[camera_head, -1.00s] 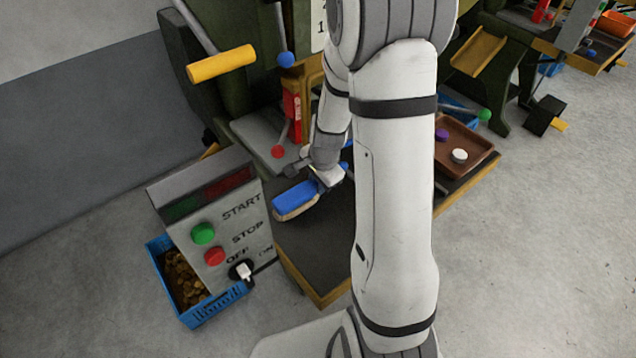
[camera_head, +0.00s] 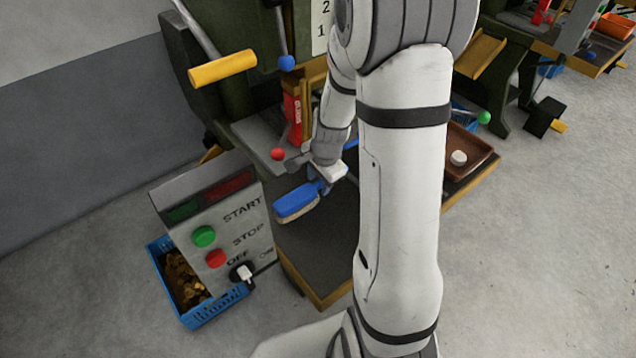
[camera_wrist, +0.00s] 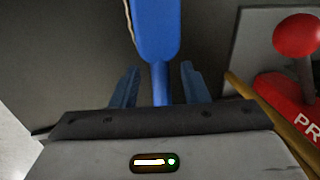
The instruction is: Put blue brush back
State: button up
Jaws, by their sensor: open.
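The blue brush (camera_head: 296,202) with pale bristles lies on the dark top of the work table (camera_head: 318,245), beside the control box. In the wrist view the brush (camera_wrist: 157,30) points away from me, and its narrow handle runs between my two blue fingers. My gripper (camera_wrist: 160,85) is open, with a gap between each finger and the handle. In the head view my gripper (camera_head: 325,185) is at the handle end of the brush, partly hidden by my own arm.
A control box (camera_head: 215,220) with green and red buttons stands left of the table. A blue crate (camera_head: 205,312) of copper-coloured pieces is below it. A red lever knob (camera_head: 278,154) and red part (camera_head: 292,115) are close behind the brush. A brown tray (camera_head: 470,150) holds a white piece.

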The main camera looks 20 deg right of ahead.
notch_tip(320, 180, up, 9)
jog(key=s+p, duration=0.1)
jog(key=s, duration=0.1)
jog(key=s+a+r+n, duration=0.2)
jog(key=s+r+n, duration=0.2)
jog(key=s+n, duration=0.3)
jog(key=s+a+r+n, duration=0.3)
jog(key=s+r+n, duration=0.2)
jog(key=s+n, duration=0.2)
jog(key=shift+s+a+r+h, duration=0.15)
jog(key=shift+s+r+h, duration=0.15)
jog(key=shift+s, duration=0.25)
notch_tip(320, 180, up, 6)
jog(key=p, duration=0.5)
jog(key=shift+s+f, duration=0.1)
jog(key=shift+f, duration=0.05)
